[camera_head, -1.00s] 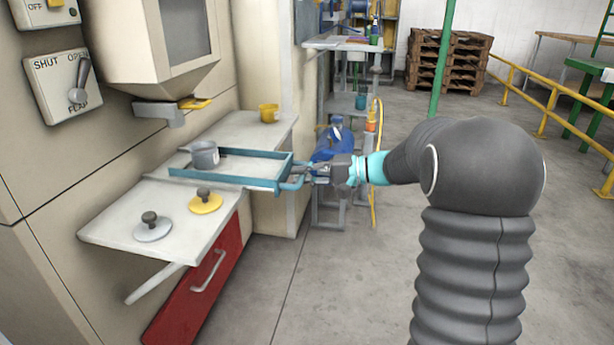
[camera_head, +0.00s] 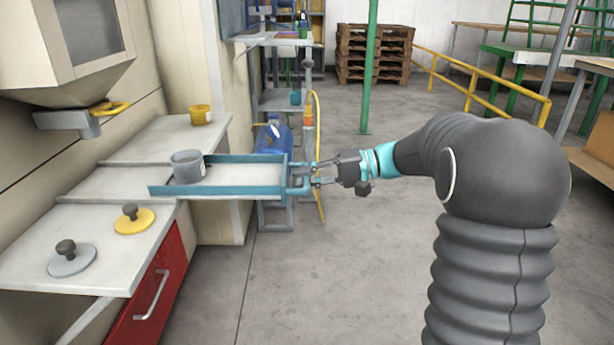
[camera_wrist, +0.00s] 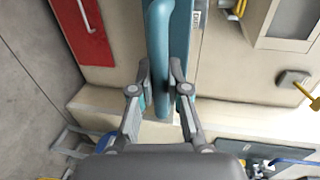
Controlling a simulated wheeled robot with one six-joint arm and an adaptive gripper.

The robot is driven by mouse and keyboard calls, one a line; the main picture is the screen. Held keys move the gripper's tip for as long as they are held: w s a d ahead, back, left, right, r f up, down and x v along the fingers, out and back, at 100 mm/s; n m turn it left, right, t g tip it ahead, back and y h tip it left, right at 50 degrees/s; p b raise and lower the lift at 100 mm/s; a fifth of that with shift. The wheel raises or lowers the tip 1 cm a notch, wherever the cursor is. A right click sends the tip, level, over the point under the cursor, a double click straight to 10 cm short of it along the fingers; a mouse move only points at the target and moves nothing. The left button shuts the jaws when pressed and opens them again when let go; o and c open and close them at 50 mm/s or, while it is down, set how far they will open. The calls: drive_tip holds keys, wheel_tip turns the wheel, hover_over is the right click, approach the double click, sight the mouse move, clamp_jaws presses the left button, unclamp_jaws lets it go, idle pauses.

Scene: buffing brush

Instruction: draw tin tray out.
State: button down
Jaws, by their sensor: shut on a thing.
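The tin tray (camera_head: 230,191) is a shallow tray with blue rims and a pale floor, and it sticks out past the right edge of the pale counter. A grey tin (camera_head: 187,166) stands in it toward the left end. My gripper (camera_head: 305,178) is shut on the blue handle at the tray's right end. In the wrist view my gripper's two fingers (camera_wrist: 160,88) close around the blue handle bar (camera_wrist: 159,40). The tray's floor and the tin do not clearly show in the wrist view.
A yellow cup (camera_head: 200,115) stands on the rear counter. A yellow lid (camera_head: 133,220) and a grey lid (camera_head: 72,259) lie on the front counter, above a red drawer front (camera_head: 150,290). A blue tank (camera_head: 270,139) stands behind the tray.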

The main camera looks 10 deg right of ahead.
drive_tip(key=c, duration=1.1)
unclamp_jaws()
drive_tip(key=shift+c, duration=0.2)
drive_tip(key=v, duration=1.2)
drive_tip(key=shift+w, duration=0.1)
